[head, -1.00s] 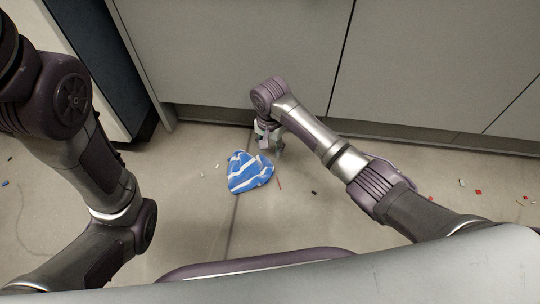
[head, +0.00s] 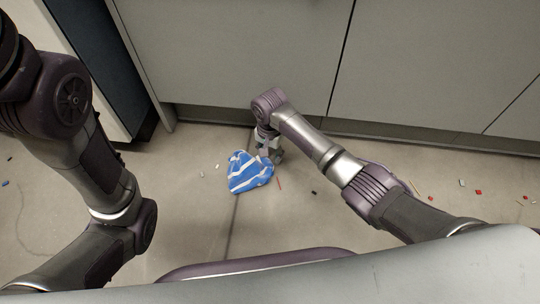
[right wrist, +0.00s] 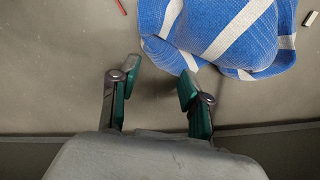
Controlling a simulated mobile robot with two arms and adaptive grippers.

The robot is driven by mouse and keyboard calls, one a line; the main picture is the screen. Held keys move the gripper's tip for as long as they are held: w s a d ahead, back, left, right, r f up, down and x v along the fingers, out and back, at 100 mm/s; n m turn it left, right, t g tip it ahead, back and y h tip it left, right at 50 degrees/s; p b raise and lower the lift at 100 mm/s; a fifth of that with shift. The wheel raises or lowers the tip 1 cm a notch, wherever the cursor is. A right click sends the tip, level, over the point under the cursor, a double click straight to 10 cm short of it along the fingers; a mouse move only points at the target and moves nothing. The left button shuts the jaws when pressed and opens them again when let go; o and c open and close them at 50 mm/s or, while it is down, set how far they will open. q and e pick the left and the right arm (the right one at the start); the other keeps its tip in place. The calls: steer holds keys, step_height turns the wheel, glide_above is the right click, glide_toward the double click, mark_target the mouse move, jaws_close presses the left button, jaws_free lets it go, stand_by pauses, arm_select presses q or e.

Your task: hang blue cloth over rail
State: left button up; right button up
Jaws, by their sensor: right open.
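The blue cloth (head: 247,172) with white stripes lies crumpled on the floor in the head view. It also shows at the top right of the right wrist view (right wrist: 222,32). My right gripper (head: 272,156) is low over the floor at the cloth's upper right edge. In the right wrist view, my right gripper (right wrist: 158,84) is open with bare floor between its fingers, and one fingertip is at the cloth's edge; I cannot tell whether it touches. My left arm shows at the left of the head view, but its gripper is out of view. No rail is visible.
Grey cabinet fronts (head: 235,50) stand just behind the right gripper. Small scraps lie on the floor, among them a red stick (right wrist: 121,7), a white piece (right wrist: 287,41) and red bits (head: 478,191) at the right. The floor in front of the cloth is clear.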

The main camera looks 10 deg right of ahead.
steer(key=shift+f, duration=0.45)
steer(key=shift+c, duration=0.3)
jaws_close()
stand_by(0.4)
steer(key=shift+r, duration=2.25)
